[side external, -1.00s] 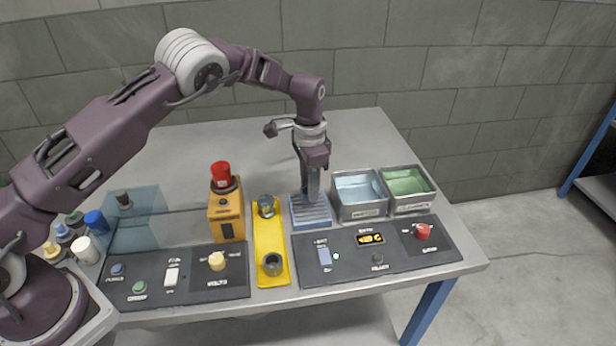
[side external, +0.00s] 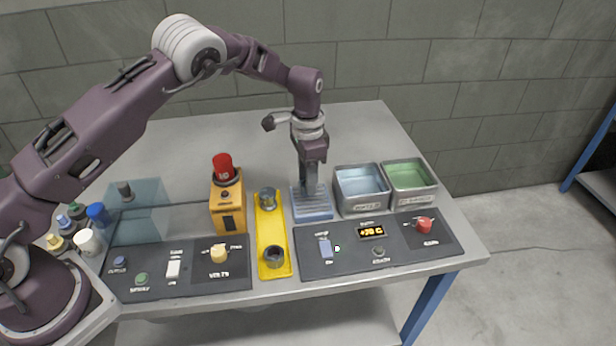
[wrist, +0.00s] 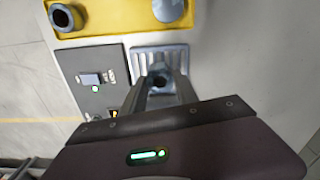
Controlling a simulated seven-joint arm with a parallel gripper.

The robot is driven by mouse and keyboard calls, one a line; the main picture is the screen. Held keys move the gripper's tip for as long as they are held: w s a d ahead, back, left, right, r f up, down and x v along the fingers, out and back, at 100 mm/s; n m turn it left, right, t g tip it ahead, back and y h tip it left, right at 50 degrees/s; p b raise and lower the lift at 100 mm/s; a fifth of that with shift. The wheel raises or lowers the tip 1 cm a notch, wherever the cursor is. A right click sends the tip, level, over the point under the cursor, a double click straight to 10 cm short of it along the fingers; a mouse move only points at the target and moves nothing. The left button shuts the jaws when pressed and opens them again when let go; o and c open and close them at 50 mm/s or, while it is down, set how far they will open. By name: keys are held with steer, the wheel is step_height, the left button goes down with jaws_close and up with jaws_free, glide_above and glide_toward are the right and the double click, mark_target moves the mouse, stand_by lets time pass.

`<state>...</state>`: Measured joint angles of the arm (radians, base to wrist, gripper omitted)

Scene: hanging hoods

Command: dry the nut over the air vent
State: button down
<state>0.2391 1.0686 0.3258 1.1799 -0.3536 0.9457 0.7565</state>
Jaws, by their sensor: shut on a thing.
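My gripper (side external: 311,192) points down over the blue slatted air vent (side external: 313,214), which sits between the yellow tray and the metal bins. In the wrist view the fingers of my gripper (wrist: 160,88) are closed around a small dark nut (wrist: 160,82), just above the slats of the vent (wrist: 160,55). In the side view the nut is hidden by the fingers. I cannot tell whether the nut touches the slats.
A yellow tray (side external: 271,240) with two round metal pieces is left of the vent. Two metal bins, one with blue liquid (side external: 361,187) and one with green (side external: 408,175), stand close on the right. A control panel (side external: 345,262) with a lit display lies in front.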

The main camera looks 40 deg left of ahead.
steer(key=shift+w+d, duration=0.15)
steer(key=shift+w+d, duration=0.15)
stand_by(0.4)
stand_by(0.6)
steer(key=shift+s+a, duration=0.25)
steer(key=shift+s, duration=0.05)
steer(key=shift+w+d, duration=0.1)
steer(key=shift+w, duration=0.05)
stand_by(0.6)
steer(key=shift+w+d, duration=0.15)
stand_by(0.8)
steer(key=shift+s+a, duration=0.3)
steer(key=shift+d, duration=0.1)
stand_by(0.5)
